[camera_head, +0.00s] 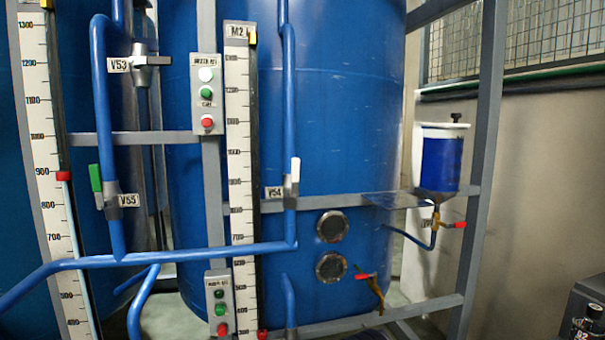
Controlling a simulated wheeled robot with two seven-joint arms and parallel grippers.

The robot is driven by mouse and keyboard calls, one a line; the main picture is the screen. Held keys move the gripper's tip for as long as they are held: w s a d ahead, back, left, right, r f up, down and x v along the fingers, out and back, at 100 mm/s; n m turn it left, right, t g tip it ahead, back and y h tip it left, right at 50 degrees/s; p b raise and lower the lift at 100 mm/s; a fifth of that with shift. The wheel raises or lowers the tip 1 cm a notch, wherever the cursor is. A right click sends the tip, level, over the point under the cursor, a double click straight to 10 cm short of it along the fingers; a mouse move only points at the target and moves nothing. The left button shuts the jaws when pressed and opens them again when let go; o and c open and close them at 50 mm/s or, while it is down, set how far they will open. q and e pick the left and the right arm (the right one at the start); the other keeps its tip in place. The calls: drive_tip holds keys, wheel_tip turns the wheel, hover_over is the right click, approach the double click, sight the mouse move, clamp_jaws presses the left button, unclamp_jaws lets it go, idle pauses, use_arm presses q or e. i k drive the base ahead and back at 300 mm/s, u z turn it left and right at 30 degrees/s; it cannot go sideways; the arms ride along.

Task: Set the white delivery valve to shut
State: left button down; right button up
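A valve with a white handle (295,170) sits on a vertical blue pipe, next to a tag reading V54 (274,193). Its handle points up, roughly in line with the pipe. I take this to be the white delivery valve; no label says delivery. Neither of my grippers shows in the head view.
A green-handled valve (96,178) by tag V55 also points up. Valve V53 (150,60) has a sideways handle. Button boxes (207,95) and a tall scale (241,150) stand left of V54. Blue pipe (190,257) crosses below. Red-handled valves (453,225) are at right.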

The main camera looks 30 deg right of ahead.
sight(295, 161)
drive_tip(key=k, duration=1.05)
drive_tip(key=z, duration=0.8)
drive_tip(key=i, duration=0.65)
drive_tip(key=z, duration=0.5)
drive_tip(key=i, duration=0.8)
drive_tip(key=u, duration=0.5)
